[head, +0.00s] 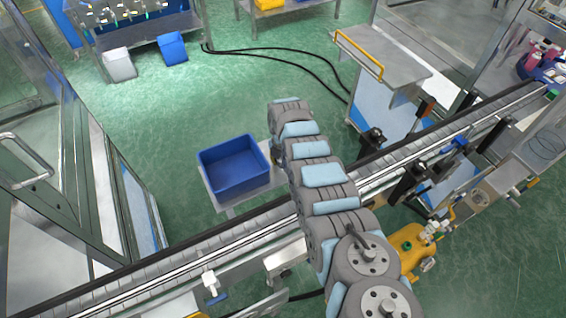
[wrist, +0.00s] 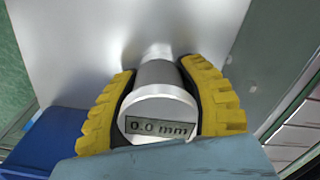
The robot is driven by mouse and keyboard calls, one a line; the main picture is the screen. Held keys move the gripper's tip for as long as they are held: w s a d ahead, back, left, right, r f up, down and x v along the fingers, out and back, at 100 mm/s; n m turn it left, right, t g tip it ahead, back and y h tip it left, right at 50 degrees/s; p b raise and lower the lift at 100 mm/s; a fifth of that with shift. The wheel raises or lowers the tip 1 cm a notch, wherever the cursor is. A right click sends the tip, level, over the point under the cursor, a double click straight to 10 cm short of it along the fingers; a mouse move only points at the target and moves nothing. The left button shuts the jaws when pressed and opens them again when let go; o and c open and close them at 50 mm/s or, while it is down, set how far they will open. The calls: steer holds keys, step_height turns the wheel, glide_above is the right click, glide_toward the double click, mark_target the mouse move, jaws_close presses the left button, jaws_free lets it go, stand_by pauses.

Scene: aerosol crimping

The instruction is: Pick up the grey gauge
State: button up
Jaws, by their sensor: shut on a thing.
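The grey gauge (wrist: 160,103) is a short silvery cylinder with a display reading "0.0 mm" in the wrist view. My gripper (wrist: 165,95) has its yellow ridged fingers on both sides of the gauge, shut on it. A pale metal surface lies behind the gauge; I cannot tell whether the gauge touches it. In the head view my arm crosses the middle of the picture, and the gripper and gauge do not show there.
In the head view a blue bin (head: 234,165) stands on a small metal stand beyond the conveyor (head: 230,240). A steel table with a yellow handle (head: 358,55) is at upper right. A yellow tank (head: 408,245) stands right of my arm.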

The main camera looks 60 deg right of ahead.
steer(key=shift+r+p, duration=0.4)
steer(key=shift+r, duration=1.3)
steer(key=shift+s+a+r, duration=0.3)
steer(key=shift+a+r, duration=0.1)
steer(key=shift+r, duration=0.1)
steer(key=shift+s+a+r, duration=0.25)
steer(key=shift+a+r, duration=0.15)
steer(key=shift+r, duration=0.05)
steer(key=shift+s+a+r, duration=0.2)
steer(key=shift+a+r, duration=0.1)
steer(key=shift+r, duration=0.25)
steer(key=shift+s+a+r, duration=0.15)
steer(key=shift+a, duration=0.05)
steer(key=s+a+r+p, duration=0.6)
steer(key=s+a+p, duration=0.1)
steer(key=a+p, duration=0.2)
steer(key=shift+w+d+r+p, duration=0.1)
steer(key=shift+r+p, duration=2.25)
steer(key=shift+w+d+r+p, duration=0.1)
steer(key=shift+r+p, duration=2.25)
